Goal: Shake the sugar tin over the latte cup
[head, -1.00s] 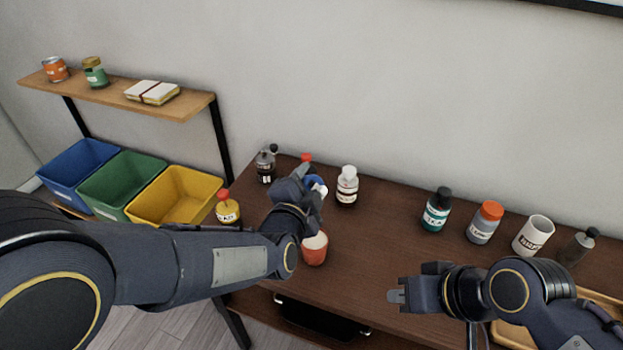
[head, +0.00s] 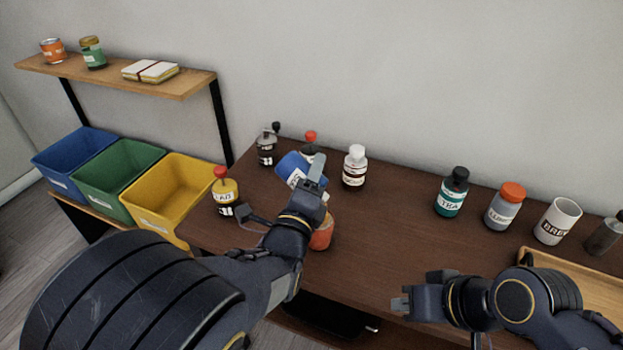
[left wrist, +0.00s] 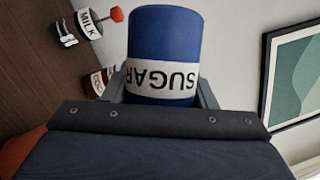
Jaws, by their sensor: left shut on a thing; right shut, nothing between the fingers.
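The sugar tin (head: 290,168) is blue with a white label; its "SUGAR" lettering reads upside down in the left wrist view (left wrist: 163,80). My left gripper (head: 312,180) is shut on it and holds it tilted above the table. The orange-red cup (head: 322,234), likely the latte cup, stands below and partly behind my left gripper; its label and much of its rim are hidden. My right gripper (head: 402,304) is shut and empty above the front of the table.
Bottles stand close by: yellow with red top (head: 226,193), dark (head: 266,148), white-capped (head: 355,167). At right are a teal TEA jar (head: 453,192), an orange-lidded jar (head: 505,206), a BREW mug (head: 557,221) and a wooden tray (head: 560,285). The middle table is clear.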

